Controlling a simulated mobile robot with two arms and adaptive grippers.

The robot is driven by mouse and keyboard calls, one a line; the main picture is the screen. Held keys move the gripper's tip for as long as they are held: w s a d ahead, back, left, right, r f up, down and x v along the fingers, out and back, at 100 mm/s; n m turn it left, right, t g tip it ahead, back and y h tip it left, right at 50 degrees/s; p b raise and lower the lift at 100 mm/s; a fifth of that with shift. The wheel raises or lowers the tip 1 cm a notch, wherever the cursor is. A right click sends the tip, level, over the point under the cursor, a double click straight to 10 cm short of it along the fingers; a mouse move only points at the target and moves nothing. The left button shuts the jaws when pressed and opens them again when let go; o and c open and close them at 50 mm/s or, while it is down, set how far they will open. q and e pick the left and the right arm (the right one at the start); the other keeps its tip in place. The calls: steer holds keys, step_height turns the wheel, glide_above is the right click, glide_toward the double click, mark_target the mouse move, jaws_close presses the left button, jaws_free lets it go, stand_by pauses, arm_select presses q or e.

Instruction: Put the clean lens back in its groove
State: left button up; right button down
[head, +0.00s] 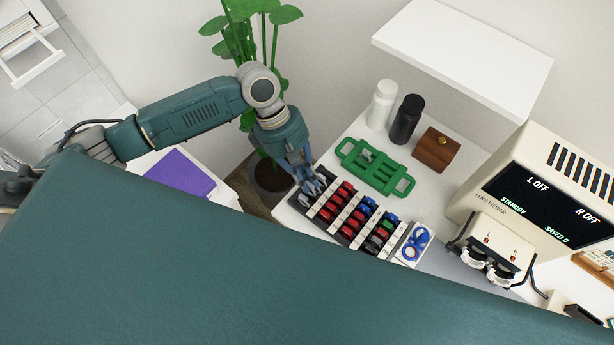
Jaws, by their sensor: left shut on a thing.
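A lens rack (341,239) stands on the white table, with rows of red, blue, green and dark lenses in grooves and pale strips between the rows. My left gripper (313,187) reaches down from above at the rack's far left end. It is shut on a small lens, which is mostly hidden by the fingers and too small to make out. I cannot tell whether the lens touches a groove. Some grooves under the gripper are hidden. My right gripper is not in view.
A green tray with handles (401,184) lies behind the rack. White (382,105) and black (404,119) bottles and a wooden box (436,150) stand beyond. A white pad with blue rings (401,253) is right of the rack, near the lens viewer (481,205).

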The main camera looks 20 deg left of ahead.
arm_select(q)
steer(key=shift+f, duration=0.4)
steer(key=shift+f+p, duration=0.4)
steer(key=shift+f, duration=0.75)
steer(key=o, duration=0.8)
steer(key=v, duration=1.2)
